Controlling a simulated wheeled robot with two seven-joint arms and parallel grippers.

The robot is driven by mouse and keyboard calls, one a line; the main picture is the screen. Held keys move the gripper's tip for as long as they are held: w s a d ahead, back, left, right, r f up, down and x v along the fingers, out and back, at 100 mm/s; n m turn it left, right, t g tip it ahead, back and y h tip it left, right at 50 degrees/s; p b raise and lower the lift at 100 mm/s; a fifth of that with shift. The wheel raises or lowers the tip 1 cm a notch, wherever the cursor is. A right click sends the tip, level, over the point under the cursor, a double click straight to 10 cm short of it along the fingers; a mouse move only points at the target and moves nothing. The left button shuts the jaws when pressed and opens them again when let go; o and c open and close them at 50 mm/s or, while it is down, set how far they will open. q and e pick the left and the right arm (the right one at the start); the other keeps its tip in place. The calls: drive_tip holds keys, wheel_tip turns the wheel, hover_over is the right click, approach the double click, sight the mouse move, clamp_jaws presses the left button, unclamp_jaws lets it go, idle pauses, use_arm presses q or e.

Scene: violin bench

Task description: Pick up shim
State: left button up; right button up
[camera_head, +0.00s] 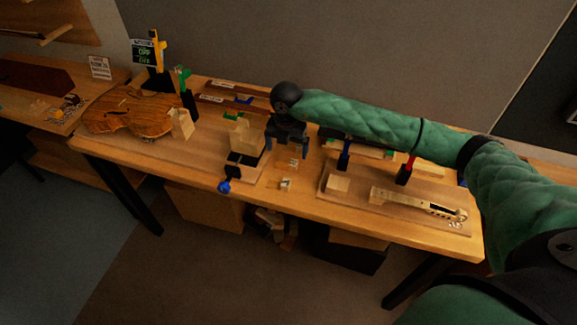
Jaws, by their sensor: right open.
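Two small light wood blocks lie on the bench between the vise and the right-hand board: one (286,184) near the front edge, one (294,163) a little farther back. Either could be the shim; they are too small to tell. My right gripper (287,150) hangs over the bench, fingers down and apart, with nothing seen between them. It is just behind and left of the farther block. My left gripper does not show.
A violin body (131,111) lies at the left. A vise with a blue knob (224,186) stands at the front edge, left of the blocks. A violin neck (410,203) and a wood block (337,183) rest on a board at the right.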

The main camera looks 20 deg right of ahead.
sight(286, 164)
drive_tip(key=shift+f, duration=0.7)
wheel_tip(286, 164, down, 4)
drive_tip(key=shift+s+a+f+b, duration=0.1)
drive_tip(key=shift+s+b, duration=0.05)
drive_tip(key=shift+b, duration=0.35)
drive_tip(key=shift+f, duration=0.3)
drive_tip(key=c, duration=1)
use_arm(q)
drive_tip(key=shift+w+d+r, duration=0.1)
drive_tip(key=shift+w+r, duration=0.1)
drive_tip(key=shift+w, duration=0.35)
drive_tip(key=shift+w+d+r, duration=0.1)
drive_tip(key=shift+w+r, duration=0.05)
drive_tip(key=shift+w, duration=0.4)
use_arm(e)
drive_tip(key=shift+c, duration=0.3)
